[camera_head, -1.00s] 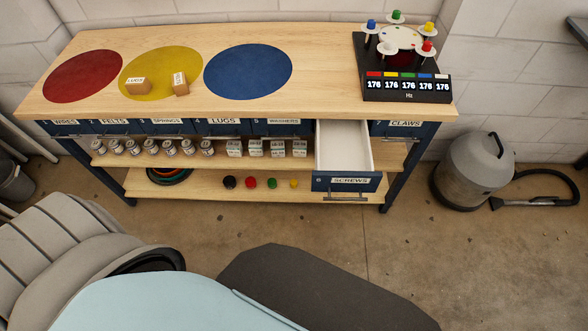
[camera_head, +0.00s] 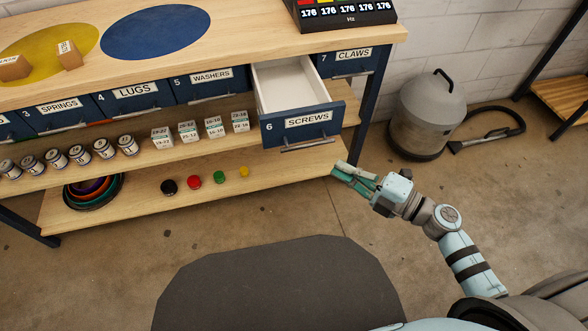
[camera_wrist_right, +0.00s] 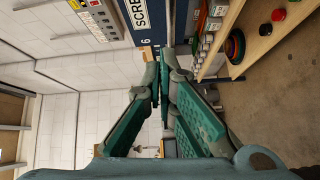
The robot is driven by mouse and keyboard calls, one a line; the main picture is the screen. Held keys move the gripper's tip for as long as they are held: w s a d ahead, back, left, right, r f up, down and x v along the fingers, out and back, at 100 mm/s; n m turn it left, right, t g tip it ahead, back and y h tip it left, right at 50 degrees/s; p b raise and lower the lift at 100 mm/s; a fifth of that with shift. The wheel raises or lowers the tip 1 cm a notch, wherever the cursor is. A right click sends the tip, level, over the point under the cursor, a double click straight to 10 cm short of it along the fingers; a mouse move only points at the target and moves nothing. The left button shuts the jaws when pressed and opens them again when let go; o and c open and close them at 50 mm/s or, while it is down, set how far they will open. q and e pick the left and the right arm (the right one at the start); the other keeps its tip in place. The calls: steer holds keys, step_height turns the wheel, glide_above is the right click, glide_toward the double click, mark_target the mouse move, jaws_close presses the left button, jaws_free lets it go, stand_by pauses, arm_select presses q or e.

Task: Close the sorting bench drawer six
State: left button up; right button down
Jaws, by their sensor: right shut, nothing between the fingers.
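Drawer six (camera_head: 303,122), labelled SCREWS, is pulled out of the sorting bench (camera_head: 387,36). Its white inside (camera_head: 290,88) looks empty, and a bar handle (camera_head: 307,143) is on its blue front. My right gripper (camera_head: 345,170) is shut and empty, in front of the drawer and just below and right of the handle, apart from it in the head view. In the right wrist view, the shut green fingers (camera_wrist_right: 160,90) point toward the drawer front (camera_wrist_right: 147,28), whose label is partly cut off. My left gripper is out of view.
Drawers five (camera_head: 211,83) and seven (camera_head: 345,62) beside it are shut. Small boxes (camera_head: 188,131), jars (camera_head: 82,154) and coloured knobs (camera_head: 194,181) stand on the shelves below. A grey vacuum (camera_head: 428,112) stands right of the bench. The floor in front is clear apart from a dark mat (camera_head: 280,285).

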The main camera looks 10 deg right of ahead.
steer(key=a+n+g+y, duration=0.1)
steer(key=a+n, duration=0.1)
glide_toward(277, 132)
steer(key=a, duration=0.4)
steer(key=w+b, duration=0.1)
steer(key=w, duration=0.1)
steer(key=shift+w+d+b, duration=0.15)
steer(key=shift+w+b, duration=0.15)
steer(key=shift+w, duration=0.1)
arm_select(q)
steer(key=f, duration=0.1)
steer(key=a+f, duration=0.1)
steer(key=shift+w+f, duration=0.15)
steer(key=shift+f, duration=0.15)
arm_select(e)
steer(key=shift+w, duration=0.1)
